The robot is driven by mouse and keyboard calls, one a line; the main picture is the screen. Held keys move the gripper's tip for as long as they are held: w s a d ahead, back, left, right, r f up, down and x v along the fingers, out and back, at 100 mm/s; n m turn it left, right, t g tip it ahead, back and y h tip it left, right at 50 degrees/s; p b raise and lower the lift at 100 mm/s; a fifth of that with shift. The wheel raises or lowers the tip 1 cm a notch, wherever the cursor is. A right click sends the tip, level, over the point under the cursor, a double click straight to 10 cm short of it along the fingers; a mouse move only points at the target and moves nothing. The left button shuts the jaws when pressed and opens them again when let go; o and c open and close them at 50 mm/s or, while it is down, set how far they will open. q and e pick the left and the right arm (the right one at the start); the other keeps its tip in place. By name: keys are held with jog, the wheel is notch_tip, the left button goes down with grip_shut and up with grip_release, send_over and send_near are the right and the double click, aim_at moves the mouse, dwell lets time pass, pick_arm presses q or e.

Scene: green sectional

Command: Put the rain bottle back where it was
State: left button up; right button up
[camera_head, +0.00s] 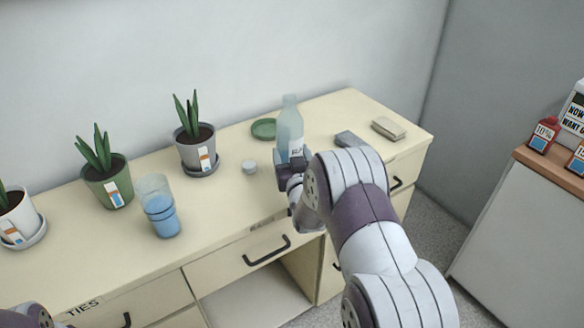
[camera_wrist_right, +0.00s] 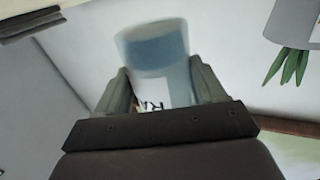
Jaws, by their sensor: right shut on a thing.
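The rain bottle (camera_head: 291,122) is clear and pale blue, with a white label partly reading "RA". It is upright above the back right part of the cream cabinet top (camera_head: 225,205). My right gripper (camera_head: 291,170) is shut around its lower part. The gripper hides the bottle's base in the head view, so I cannot tell if it touches the top. In the right wrist view the bottle (camera_wrist_right: 155,48) sits between the two fingers, with blue liquid at its end. My left gripper is out of view; only a bit of my left arm shows at the bottom left.
An empty green saucer (camera_head: 264,129) lies behind the bottle, and a small white cap (camera_head: 249,167) to its left. A glass of blue water (camera_head: 161,206) and potted plants (camera_head: 195,144) stand further left. A grey-blue block (camera_head: 350,139) and a tan stack (camera_head: 388,128) lie right.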

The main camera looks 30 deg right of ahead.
notch_tip(320, 180, down, 3)
jog(key=shift+f, duration=0.2)
jog(key=shift+w+d+f, duration=0.1)
jog(key=shift+f, duration=0.1)
jog(key=shift+f+b, duration=0.2)
jog(key=shift+b, duration=0.3)
jog(key=o, duration=1.2)
jog(key=shift+c, duration=0.2)
jog(key=shift+r+p, duration=0.35)
jog(key=v, duration=1.2)
jog(key=shift+p, duration=0.3)
